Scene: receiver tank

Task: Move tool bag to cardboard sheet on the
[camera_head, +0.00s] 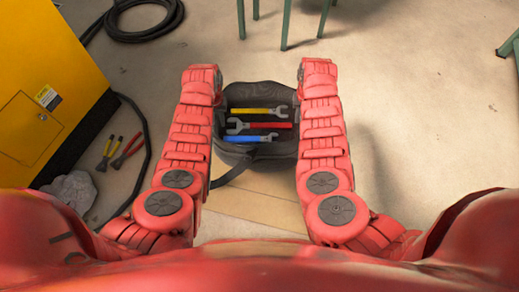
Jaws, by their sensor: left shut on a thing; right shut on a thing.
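The tool bag (262,153) is dark grey with an open top, in the middle of the view between my two arms. Inside it lie a yellow-handled tool (258,111), a red-handled wrench (268,125) and a blue-handled tool (252,138). The cardboard sheet (262,207) is flat and tan on the floor, below the bag in the picture and partly hidden by my arms. My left gripper (219,110) is shut on the bag's left side, and my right gripper (297,108) is shut on its right side. The fingertips are mostly hidden. I cannot tell whether the bag touches the floor.
A yellow cabinet (45,85) with a black base stands at the left. Two pliers (117,152), a grey crumpled rag (72,190) and a black cable (145,150) lie near it. A coiled black hose (143,20) and green legs (286,25) are at the back. The right floor is clear.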

